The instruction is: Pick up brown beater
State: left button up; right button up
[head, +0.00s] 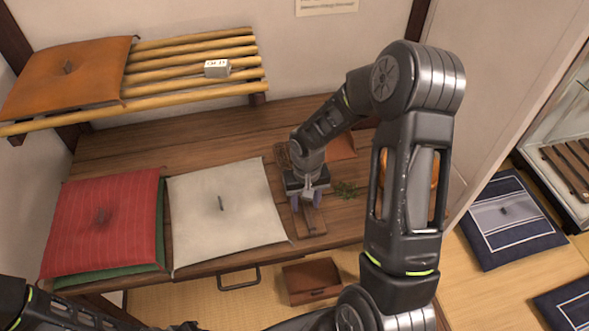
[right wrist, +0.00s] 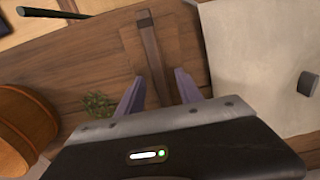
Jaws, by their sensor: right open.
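The brown beater (right wrist: 147,45) lies on the wooden counter; in the right wrist view its narrow dark handle runs between my fingers, over a flatter brown strip. In the head view its handle end (head: 312,222) shows just in front of my right gripper (head: 307,200), and a woven brown patch (head: 283,155) behind the gripper may be its head. My right gripper points down with its purple fingers apart, one on each side of the handle; it also shows in the right wrist view (right wrist: 158,92). I cannot tell whether the fingers touch it. My left gripper is not visible.
A white cushion (head: 222,210) lies close left of the beater, with a red cushion (head: 100,225) farther left. A green sprig (head: 346,190) and a round orange thing (right wrist: 22,128) are on the other side. A slatted shelf (head: 190,75) is behind; a brown box (head: 311,281) is below.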

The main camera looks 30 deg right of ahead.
dwell(0.5)
grip_shut()
dwell(0.4)
